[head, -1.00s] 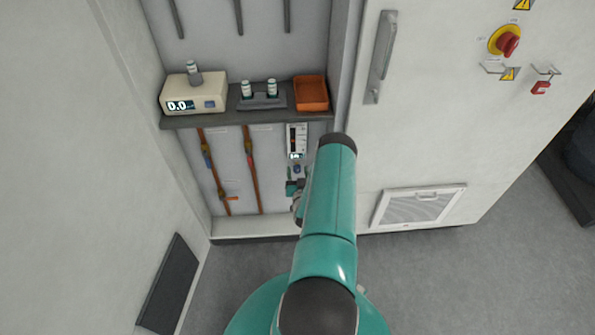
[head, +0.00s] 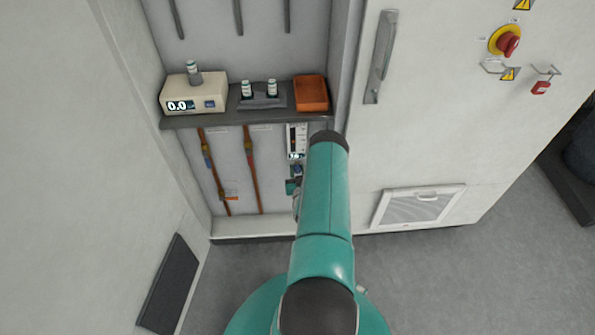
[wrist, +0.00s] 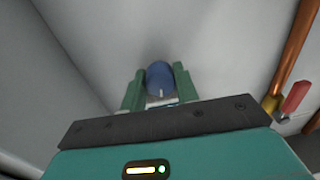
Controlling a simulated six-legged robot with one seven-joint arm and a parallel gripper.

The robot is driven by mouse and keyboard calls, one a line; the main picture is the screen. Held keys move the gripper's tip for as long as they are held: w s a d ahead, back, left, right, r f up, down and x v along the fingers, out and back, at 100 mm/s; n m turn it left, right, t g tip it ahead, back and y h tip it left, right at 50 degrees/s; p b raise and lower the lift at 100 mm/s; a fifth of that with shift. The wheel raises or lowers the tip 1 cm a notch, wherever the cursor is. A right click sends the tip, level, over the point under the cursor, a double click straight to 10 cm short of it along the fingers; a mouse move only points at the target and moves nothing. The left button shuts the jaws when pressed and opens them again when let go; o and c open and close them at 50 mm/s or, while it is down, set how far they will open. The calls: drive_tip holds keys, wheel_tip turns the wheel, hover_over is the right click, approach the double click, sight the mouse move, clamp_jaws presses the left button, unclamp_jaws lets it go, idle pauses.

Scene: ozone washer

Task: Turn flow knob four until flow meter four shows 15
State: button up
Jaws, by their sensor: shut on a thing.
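The flow meter (head: 297,138) is a narrow white panel with a dark vertical scale, below the right end of the shelf in the head view. A small lit readout (head: 295,156) sits under the scale, too small to read. The blue flow knob (wrist: 160,76) with a white mark shows in the wrist view, between the two green fingers of my gripper (wrist: 159,69). The fingers are shut on it from both sides. In the head view my arm hides most of my gripper (head: 293,187), and the meter's number cannot be made out.
A grey shelf (head: 225,119) above holds a white device reading 0.0 (head: 196,94), a vial rack (head: 264,98) and an orange tray (head: 311,93). Copper pipes (head: 252,180) run down to the left; a red lever (wrist: 295,96) shows in the wrist view. A cabinet door stands right.

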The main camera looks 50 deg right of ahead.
drive_tip(key=o, duration=1)
drive_tip(key=v, duration=1.4)
drive_tip(key=shift+d+r, duration=0.1)
